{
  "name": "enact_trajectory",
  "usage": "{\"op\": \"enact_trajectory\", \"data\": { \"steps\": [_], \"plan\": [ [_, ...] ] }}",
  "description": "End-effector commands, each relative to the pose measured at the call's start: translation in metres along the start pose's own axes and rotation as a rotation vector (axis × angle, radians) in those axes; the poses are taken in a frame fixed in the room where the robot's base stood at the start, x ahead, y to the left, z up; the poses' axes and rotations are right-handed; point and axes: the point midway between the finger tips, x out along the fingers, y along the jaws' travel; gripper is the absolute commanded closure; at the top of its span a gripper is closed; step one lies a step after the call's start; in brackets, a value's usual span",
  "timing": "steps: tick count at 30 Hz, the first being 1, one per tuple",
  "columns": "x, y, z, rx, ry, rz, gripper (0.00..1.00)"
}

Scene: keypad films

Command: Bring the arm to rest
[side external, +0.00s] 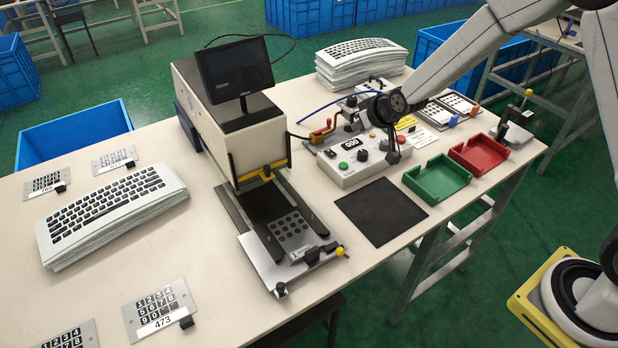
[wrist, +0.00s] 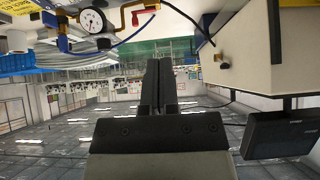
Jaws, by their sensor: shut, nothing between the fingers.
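My gripper (wrist: 157,62) shows in the wrist view with its two dark fingers side by side and closed. Nothing is between them. In the side external view the end of my arm hangs over the control box (side external: 350,172) with its buttons and display. The fingers are hard to make out there against the dark fittings behind. The wrist view is upside down and looks out level across the hall, with no object at the fingertips.
A press machine (side external: 235,125) with a screen (side external: 234,68) stands left of the control box. A green tray (side external: 437,180), a red tray (side external: 478,155) and a black mat (side external: 380,212) lie right and in front. A gauge (wrist: 92,20) and red-handled valve (wrist: 142,17) are close by.

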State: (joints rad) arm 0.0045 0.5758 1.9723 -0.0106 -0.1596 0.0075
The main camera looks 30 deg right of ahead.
Motion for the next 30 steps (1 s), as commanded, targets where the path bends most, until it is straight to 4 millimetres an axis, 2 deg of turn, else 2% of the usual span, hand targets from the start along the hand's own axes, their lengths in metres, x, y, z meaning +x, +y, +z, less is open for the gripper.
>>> {"op": "enact_trajectory", "data": {
  "steps": [3,8,18,24,30],
  "plan": [
    [-0.032,-0.001,0.021,0.000,-0.081,0.000,1.00],
    [-0.074,-0.001,0.054,-0.001,-0.197,0.000,1.00],
    [-0.157,-0.002,0.135,-0.001,-0.429,-0.001,1.00],
    [-0.183,-0.002,0.164,-0.001,-0.506,-0.001,1.00],
    [-0.188,-0.002,0.170,-0.001,-0.525,-0.001,1.00]
  ]
}}
